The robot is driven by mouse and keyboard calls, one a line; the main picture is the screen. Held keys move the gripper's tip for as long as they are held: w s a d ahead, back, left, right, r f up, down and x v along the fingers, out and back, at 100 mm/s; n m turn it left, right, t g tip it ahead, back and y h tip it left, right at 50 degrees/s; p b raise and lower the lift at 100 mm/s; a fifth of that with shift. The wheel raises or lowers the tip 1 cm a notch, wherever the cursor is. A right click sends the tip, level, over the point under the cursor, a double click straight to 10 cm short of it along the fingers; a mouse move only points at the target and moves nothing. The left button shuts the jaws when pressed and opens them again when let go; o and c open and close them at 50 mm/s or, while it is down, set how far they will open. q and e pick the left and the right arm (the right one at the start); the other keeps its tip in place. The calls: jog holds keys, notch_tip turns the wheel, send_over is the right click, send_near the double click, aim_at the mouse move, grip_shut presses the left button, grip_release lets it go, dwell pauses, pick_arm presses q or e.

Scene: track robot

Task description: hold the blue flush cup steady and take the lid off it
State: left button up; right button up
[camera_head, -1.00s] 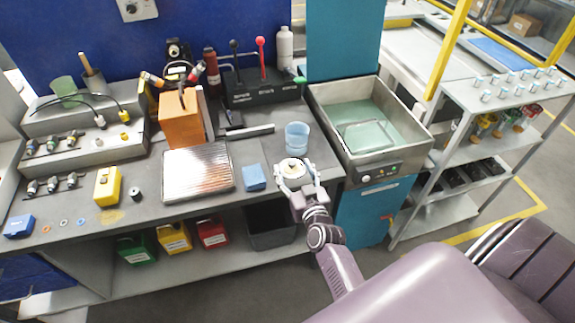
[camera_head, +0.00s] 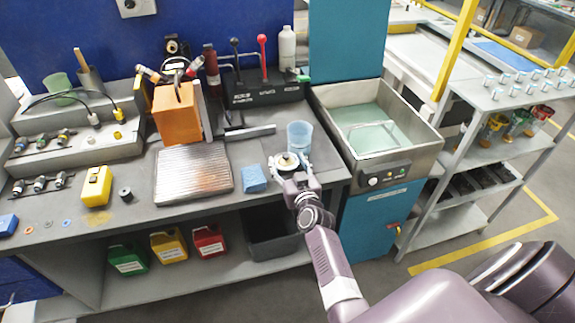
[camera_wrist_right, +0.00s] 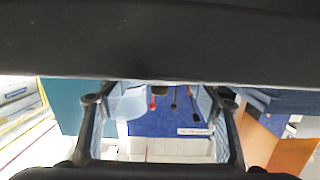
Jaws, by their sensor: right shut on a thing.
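The translucent light blue cup (camera_head: 299,136) stands on the grey workbench near its right end, and its top looks open. It also shows beyond the fingers in the right wrist view (camera_wrist_right: 126,104). My right gripper (camera_head: 290,164) is just in front of the cup, shut on a round cream piece with a darker middle that looks like the lid (camera_head: 287,161). Whether anything sits under that piece is hidden. In the right wrist view my two fingers (camera_wrist_right: 160,102) stand on either side, and the held piece is not clear there. My left gripper is out of the head view.
A blue sponge (camera_head: 254,178) and a ribbed metal tray (camera_head: 194,174) lie left of the gripper. A lever box (camera_head: 262,90) stands behind the cup. A metal basin (camera_head: 428,150) is to the right, and a dark bin (camera_head: 270,240) is below the bench.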

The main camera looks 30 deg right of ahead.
jog(key=shift+s, duration=0.1)
jog(key=shift+f+b, duration=0.5)
jog(key=shift+f, duration=0.1)
jog(key=o, duration=1.3)
jog(key=shift+r, duration=0.15)
